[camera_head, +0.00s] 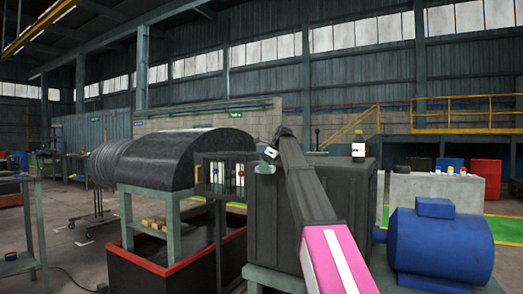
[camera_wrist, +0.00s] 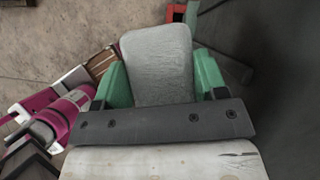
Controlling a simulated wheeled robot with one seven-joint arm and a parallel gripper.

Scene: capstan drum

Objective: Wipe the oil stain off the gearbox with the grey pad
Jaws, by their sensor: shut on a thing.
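The grey pad (camera_wrist: 158,55) is held between the green fingers of my gripper (camera_wrist: 160,80), which is shut on it in the wrist view. In the head view my arm reaches up across the dark gearbox (camera_head: 268,235), and my gripper (camera_head: 265,167) is at the gearbox's upper left edge, small and partly hidden. A dark surface, probably the gearbox side, fills the right of the wrist view. I cannot tell whether the pad touches it. I cannot make out the oil stain in either view.
A bottle (camera_head: 358,146) with a pale label stands on the gearbox top. A blue motor (camera_head: 438,244) sits to its right. At left, a dark drum cover (camera_head: 190,160) stands over a red-rimmed tray (camera_head: 150,265). A rack of white-and-dark items (camera_head: 228,178) stands close left of the gearbox.

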